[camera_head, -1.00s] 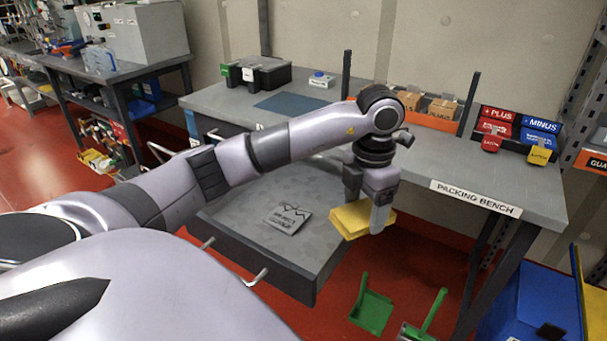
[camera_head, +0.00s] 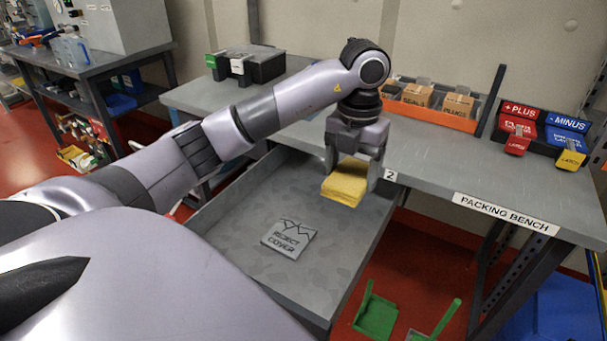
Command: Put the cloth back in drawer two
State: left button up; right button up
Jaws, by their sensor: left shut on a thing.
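The yellow folded cloth (camera_head: 344,184) hangs in my left gripper (camera_head: 354,172), which is shut on it. Cloth and gripper are over the right back part of an open grey drawer (camera_head: 240,205), near a label marked 2 (camera_head: 390,175). The cloth appears to be above the drawer floor; how far I cannot tell. A grey square marked REJECT COVER (camera_head: 289,238) lies flat in the drawer. My right gripper is not in view.
The packing bench top (camera_head: 430,160) is behind the drawer. An orange rack (camera_head: 430,115) of small boxes and red and blue bins (camera_head: 566,135) stand on it. The drawer floor around the grey square is clear.

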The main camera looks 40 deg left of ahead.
aim_at(340, 250)
pick_arm(q)
jog(key=shift+w+a, duration=0.1)
jog(key=shift+a, duration=0.05)
jog(key=shift+a+f, duration=0.1)
jog(key=shift+f, duration=0.1)
notch_tip(340, 250, down, 20)
jog(key=shift+r+b, duration=0.2)
jog(key=shift+b, duration=0.2)
jog(key=shift+f, duration=0.15)
jog(key=o, duration=1)
